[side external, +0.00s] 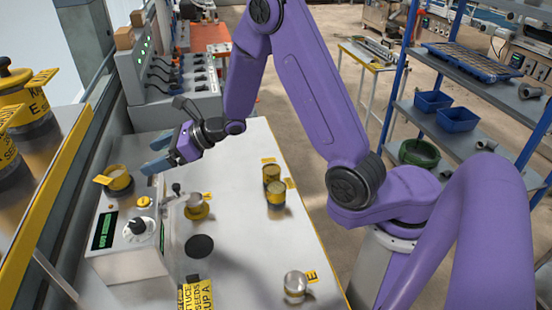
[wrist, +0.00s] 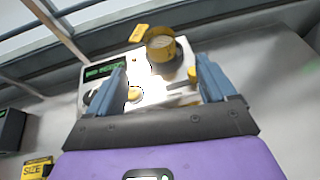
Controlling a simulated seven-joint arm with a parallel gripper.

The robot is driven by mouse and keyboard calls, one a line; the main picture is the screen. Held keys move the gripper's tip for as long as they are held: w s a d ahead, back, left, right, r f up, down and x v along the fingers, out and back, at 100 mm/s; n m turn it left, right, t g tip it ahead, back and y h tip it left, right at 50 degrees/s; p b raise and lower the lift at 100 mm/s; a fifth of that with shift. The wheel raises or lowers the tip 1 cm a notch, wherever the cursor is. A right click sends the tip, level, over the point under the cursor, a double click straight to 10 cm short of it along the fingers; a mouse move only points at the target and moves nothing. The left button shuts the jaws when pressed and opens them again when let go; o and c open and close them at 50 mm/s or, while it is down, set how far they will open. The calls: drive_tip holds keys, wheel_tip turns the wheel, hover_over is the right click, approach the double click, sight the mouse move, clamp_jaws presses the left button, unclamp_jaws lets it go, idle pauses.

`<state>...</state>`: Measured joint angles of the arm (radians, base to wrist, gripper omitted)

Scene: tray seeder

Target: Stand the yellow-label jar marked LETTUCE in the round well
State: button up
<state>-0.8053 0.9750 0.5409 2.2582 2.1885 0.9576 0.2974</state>
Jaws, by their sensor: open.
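My gripper (side external: 156,156) is open and empty, above the back of the white control box (side external: 130,262); it also shows in the wrist view (wrist: 163,80). A yellow-banded cup (side external: 118,180) with a yellow tag sits on the box, below the gripper; in the wrist view this cup (wrist: 160,55) is just beyond the fingertips. Two yellow-banded jars (side external: 271,174) (side external: 276,197) stand close together mid-table. I cannot read LETTUCE on any jar. A dark round spot (side external: 200,246) on the table may be the well.
A clear round jar (side external: 295,284) is near the table's front right. The box carries a black knob (side external: 137,226) and a lever. The table's (side external: 240,150) back half is clear.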

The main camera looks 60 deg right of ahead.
drive_tip(key=s+a+r+n+g+y, duration=0.35)
drive_tip(key=s+a+n+g, duration=0.3)
drive_tip(key=a+n, duration=0.3)
drive_tip(key=s+n+g, duration=0.6)
drive_tip(key=s+n, duration=0.3)
drive_tip(key=s, duration=0.2)
drive_tip(key=s+d+n+t+h, duration=0.2)
drive_tip(key=s+d+n+h, duration=0.9)
drive_tip(key=s+d+n, duration=0.7)
drive_tip(key=d+n, duration=0.2)
drive_tip(key=n, duration=0.2)
drive_tip(key=shift+s+n, duration=0.25)
drive_tip(key=shift+n, duration=0.1)
